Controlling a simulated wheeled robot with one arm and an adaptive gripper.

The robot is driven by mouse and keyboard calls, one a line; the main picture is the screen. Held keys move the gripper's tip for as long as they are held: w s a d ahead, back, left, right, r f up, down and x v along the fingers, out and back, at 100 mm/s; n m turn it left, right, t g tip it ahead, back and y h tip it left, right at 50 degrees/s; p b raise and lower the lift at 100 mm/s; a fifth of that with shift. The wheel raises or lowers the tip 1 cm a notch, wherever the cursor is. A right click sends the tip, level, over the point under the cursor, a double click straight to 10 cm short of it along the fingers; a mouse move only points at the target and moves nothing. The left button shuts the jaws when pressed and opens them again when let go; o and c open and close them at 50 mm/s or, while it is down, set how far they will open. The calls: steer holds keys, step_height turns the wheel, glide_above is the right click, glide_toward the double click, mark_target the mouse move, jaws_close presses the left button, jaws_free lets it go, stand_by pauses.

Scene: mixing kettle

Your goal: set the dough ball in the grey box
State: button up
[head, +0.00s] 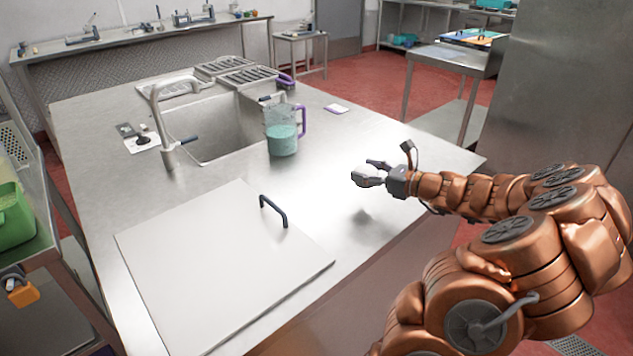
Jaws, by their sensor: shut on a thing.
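My gripper (372,170) is over the right part of the steel counter, held a little above it, with a shadow below. It is shut on a small pale, whitish lump (366,178), which looks like the dough ball; the fingers partly cover it. I cannot make out a grey box for certain in the head view.
A pale flat panel with a dark handle (273,210) covers the counter's (330,135) front left. A jug of turquoise contents with a purple handle (283,135) stands beside the sink (215,125) and tap (166,125). Clear steel surrounds my gripper.

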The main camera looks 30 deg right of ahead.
steer(key=shift+s+d+f+h, duration=0.1)
steer(key=shift+s+d+h, duration=0.05)
steer(key=shift+d+h, duration=0.2)
steer(key=shift+w, duration=0.2)
glide_above(320, 178)
steer(key=shift+s+d+f, duration=0.15)
steer(key=shift+s+f, duration=0.1)
steer(key=shift+f, duration=0.4)
steer(key=shift+w+f, duration=0.15)
steer(key=shift+w, duration=0.2)
step_height(320, 178, down, 3)
steer(key=shift+s+f, duration=0.1)
steer(key=shift+f, duration=0.1)
steer(key=o, duration=1.3)
steer(key=shift+c, duration=0.2)
